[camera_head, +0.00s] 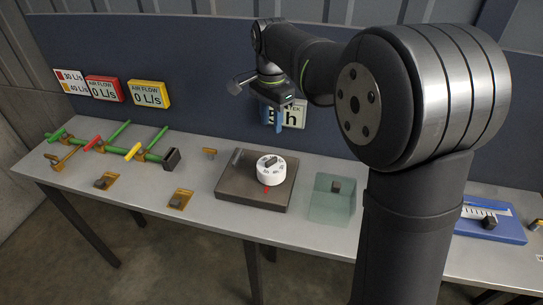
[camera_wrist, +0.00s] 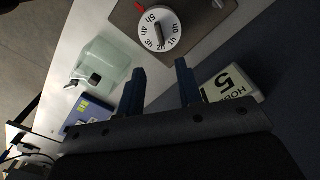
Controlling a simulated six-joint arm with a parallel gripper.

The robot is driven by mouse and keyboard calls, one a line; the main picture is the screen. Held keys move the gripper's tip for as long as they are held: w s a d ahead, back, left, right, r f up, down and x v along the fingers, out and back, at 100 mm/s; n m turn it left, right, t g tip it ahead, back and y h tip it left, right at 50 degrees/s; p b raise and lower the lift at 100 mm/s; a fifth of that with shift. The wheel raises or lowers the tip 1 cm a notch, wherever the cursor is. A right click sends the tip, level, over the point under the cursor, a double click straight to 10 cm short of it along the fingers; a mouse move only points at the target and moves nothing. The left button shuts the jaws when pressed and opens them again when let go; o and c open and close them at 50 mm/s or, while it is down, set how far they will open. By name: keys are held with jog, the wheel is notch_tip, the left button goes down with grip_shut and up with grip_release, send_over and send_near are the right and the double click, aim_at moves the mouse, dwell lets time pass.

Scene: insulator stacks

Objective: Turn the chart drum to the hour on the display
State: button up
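The chart drum (camera_head: 271,171) is a white round dial with a dark grip bar on top, set on a brown base plate (camera_head: 232,185). In the wrist view the drum (camera_wrist: 165,24) shows hour marks, and its 5h mark looks closest to the red pointer (camera_wrist: 137,4); exact alignment is hard to tell. The red pointer also shows in the head view (camera_head: 266,190). The display (camera_head: 296,116) is partly hidden behind my gripper; in the wrist view the display (camera_wrist: 232,84) shows a 5. My gripper (camera_wrist: 160,66) is open and empty, above and behind the drum, apart from it.
A clear greenish box (camera_head: 331,206) with a dark knob stands right of the base plate. A blue unit (camera_head: 489,229) lies farther right. Green, red and yellow valve pipes (camera_head: 115,145) are at the left, with small brown pieces (camera_head: 180,199) in front. The space above the drum looks clear.

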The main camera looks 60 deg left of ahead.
aim_at(271, 160)
notch_tip(271, 160, down, 13)
jog(key=shift+f, duration=0.1)
dwell(0.3)
grip_shut()
